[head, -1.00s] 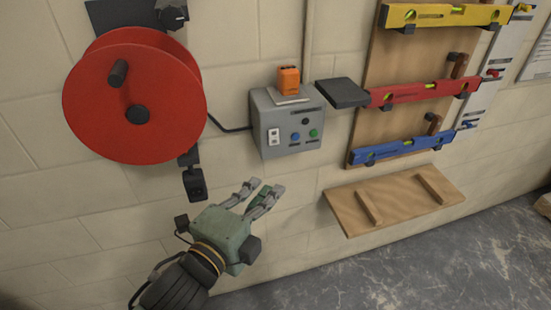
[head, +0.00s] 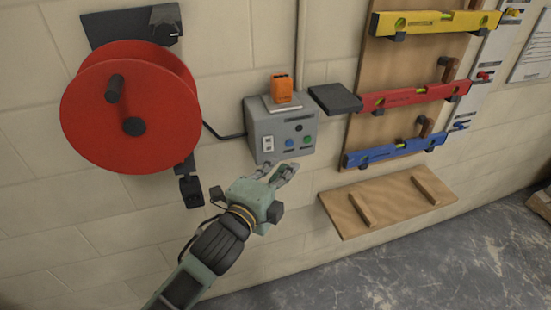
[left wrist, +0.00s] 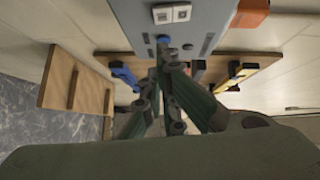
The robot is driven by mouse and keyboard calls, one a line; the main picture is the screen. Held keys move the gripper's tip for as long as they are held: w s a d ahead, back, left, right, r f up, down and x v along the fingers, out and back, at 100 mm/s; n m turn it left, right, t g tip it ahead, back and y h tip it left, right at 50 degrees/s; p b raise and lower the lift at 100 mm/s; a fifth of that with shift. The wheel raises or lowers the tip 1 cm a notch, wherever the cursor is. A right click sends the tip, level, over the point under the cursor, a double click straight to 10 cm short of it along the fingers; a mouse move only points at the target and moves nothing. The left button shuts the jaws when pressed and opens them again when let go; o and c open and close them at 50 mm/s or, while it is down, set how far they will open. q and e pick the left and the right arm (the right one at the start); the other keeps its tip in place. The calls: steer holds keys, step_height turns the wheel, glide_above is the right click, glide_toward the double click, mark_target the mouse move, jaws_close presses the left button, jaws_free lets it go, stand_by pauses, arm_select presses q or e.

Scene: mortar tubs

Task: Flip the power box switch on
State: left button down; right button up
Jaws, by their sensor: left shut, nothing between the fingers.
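The grey power box (head: 281,130) is fixed to the block wall, with its white switch (head: 267,144) at the left of its front face. Blue and green buttons sit to the switch's right. My left gripper (head: 280,169) is just below the box's lower edge, shut and empty. In the left wrist view the box (left wrist: 208,22) fills the top, with the white switch (left wrist: 171,14) above the fingers (left wrist: 169,62). The fingertips appear near the blue button (left wrist: 163,38); I cannot tell whether they touch. The switch's position is too small to read. My right gripper is not in view.
A red cable reel (head: 131,108) hangs left of the box. An orange object (head: 282,88) sits on the box, and a dark shelf (head: 335,98) is beside it. Spirit levels (head: 396,151) hang on a board at right, above a wooden shelf (head: 390,201).

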mark_target(268, 144)
arm_select(q)
steer(key=w, duration=0.1)
steer(key=w+a, duration=0.1)
steer(key=w, duration=0.1)
steer(key=shift+a+f, duration=0.15)
steer(key=shift+f, duration=0.05)
steer(key=shift+w+a+f+m+b, duration=0.2)
steer(key=shift+w+m+b, duration=0.15)
steer(key=shift+b, duration=0.25)
steer(key=shift+s+f, duration=0.1)
